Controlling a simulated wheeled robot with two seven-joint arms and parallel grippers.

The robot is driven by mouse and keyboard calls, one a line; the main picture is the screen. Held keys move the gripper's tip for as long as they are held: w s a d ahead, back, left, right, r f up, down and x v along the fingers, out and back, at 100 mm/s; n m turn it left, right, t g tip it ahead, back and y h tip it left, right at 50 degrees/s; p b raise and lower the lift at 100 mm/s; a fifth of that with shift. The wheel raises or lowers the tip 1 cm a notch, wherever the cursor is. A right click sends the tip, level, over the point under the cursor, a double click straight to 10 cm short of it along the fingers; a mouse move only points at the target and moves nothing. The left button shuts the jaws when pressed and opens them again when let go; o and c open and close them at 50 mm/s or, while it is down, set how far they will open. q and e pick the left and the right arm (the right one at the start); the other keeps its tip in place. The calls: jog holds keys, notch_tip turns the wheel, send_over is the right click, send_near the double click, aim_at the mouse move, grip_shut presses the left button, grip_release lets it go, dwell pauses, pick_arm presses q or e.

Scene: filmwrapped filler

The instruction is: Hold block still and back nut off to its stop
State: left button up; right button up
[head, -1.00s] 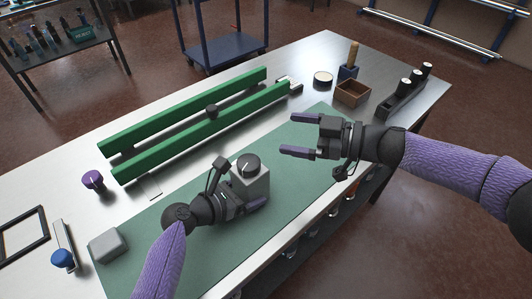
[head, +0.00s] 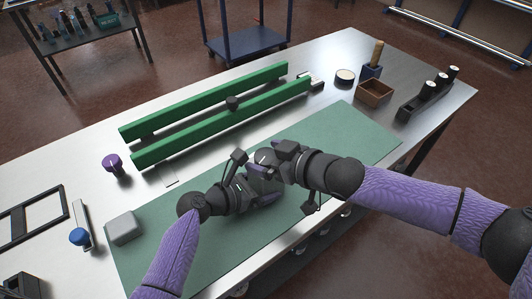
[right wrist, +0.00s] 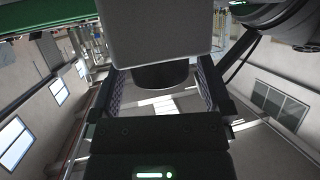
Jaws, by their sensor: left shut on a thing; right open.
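The grey block (right wrist: 155,35) fills the upper middle of the right wrist view, with the round black nut (right wrist: 160,76) projecting from it. In the head view, my left gripper (head: 262,184) is shut on the block above the green mat. My grippers hide most of the block and nut there. My right gripper (head: 264,165) is at the block from the right in the head view. In the right wrist view, its purple-padded fingers (right wrist: 160,92) stand open on either side of the nut, with gaps visible.
The green mat (head: 340,135) has clear room to the right. Two long green rails (head: 215,110) lie behind, with a purple-headed knob (head: 112,161) at left. A light grey block (head: 124,228) lies front left. A wooden box (head: 374,92) stands back right.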

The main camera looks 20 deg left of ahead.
jog(key=shift+w+a+f, duration=0.1)
jog(key=shift+w+a, duration=0.05)
jog(key=shift+a, duration=0.1)
jog(key=shift+c, duration=0.3)
jog(key=c, duration=1.2)
jog(key=shift+o, duration=0.2)
jog(key=shift+a, duration=0.1)
jog(key=shift+n+g+y, duration=0.4)
jog(key=shift+n+g, duration=0.6)
jog(key=shift+g, duration=0.1)
jog(key=o, duration=1.2)
